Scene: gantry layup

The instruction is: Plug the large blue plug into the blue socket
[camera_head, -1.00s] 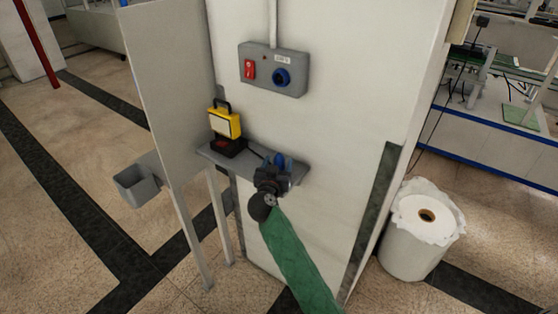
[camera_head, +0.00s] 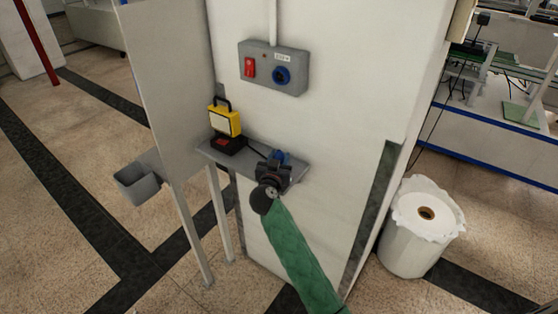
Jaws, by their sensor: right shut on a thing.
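The blue socket (camera_head: 282,75) is on the right of a grey box (camera_head: 262,88) fixed to the white column, above the shelf. The blue plug (camera_head: 281,156) shows just beyond my right gripper (camera_head: 278,164), low in front of the socket. My right gripper is shut on the plug at the right end of the grey shelf, and its body hides much of the plug. I cannot tell whether the plug touches the shelf. My left gripper is not in view.
A yellow work lamp (camera_head: 225,120) on a black and red base (camera_head: 229,145) stands on the shelf (camera_head: 210,154), left of my gripper. A dark cable runs from it towards the plug. A red switch (camera_head: 249,67) sits left of the socket. A grey panel (camera_head: 170,80) stands at left.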

